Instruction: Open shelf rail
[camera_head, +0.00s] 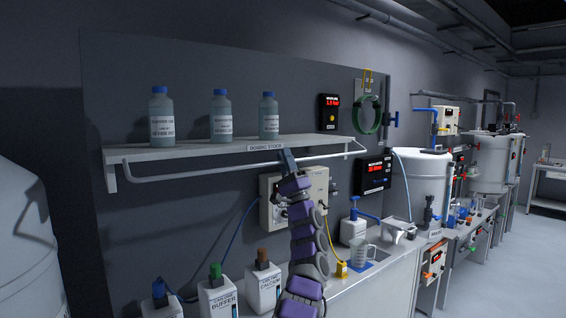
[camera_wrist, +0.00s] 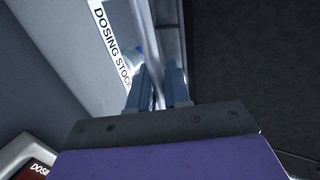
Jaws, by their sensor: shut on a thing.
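The shelf rail (camera_head: 200,175) is a thin pale bar running along the front of the wall shelf (camera_head: 190,155), just below its edge. The shelf carries a "DOSING STOCK" label. My gripper (camera_head: 288,160) is at the rail, right of its middle and just under the label. In the wrist view my gripper (camera_wrist: 157,92) has its two blue-grey fingers on either side of the pale rail (camera_wrist: 152,45), shut on it. My fingertips partly hide the rail in the head view.
Three blue-capped bottles (camera_head: 162,117) (camera_head: 221,115) (camera_head: 269,115) stand on the shelf. Below are a control box (camera_head: 280,208), capped canisters (camera_head: 218,296) and a beaker (camera_head: 363,255) on the bench. A green hose coil (camera_head: 368,115) hangs right of the shelf.

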